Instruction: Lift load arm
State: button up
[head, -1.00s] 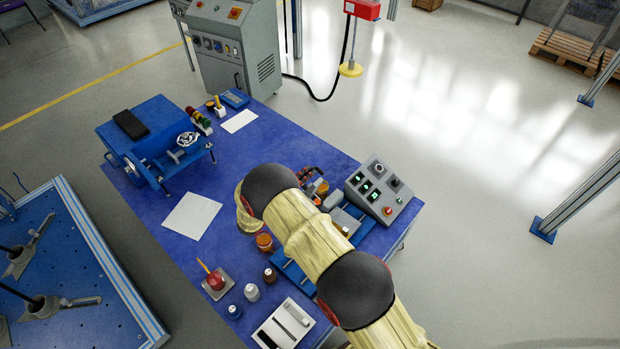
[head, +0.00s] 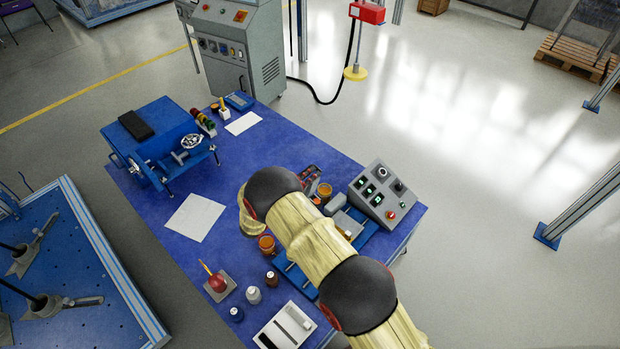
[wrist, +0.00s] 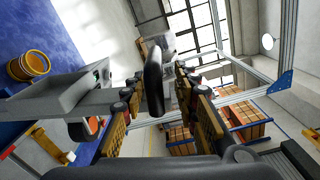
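My gripper (wrist: 160,82) shows in the wrist view with its two fingers apart. A dark, rounded upright piece (wrist: 153,80), possibly the handle of the load arm, stands between them. Gaps show on both sides of it, and I cannot tell whether either finger touches it. In the head view my arm covers most of the bench device (head: 368,238) with its blue base, and only part of my gripper (head: 310,178) shows beyond the arm. The load arm cannot be made out clearly there.
A sloped control box (head: 380,192) stands close to my gripper. Amber containers (head: 266,243) and small bottles (head: 253,295) stand around my arm. A blue machine (head: 165,145) and a white sheet (head: 195,217) are on the blue bench (head: 255,150). Bare bench lies between machine and arm.

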jog(key=v, duration=1.2)
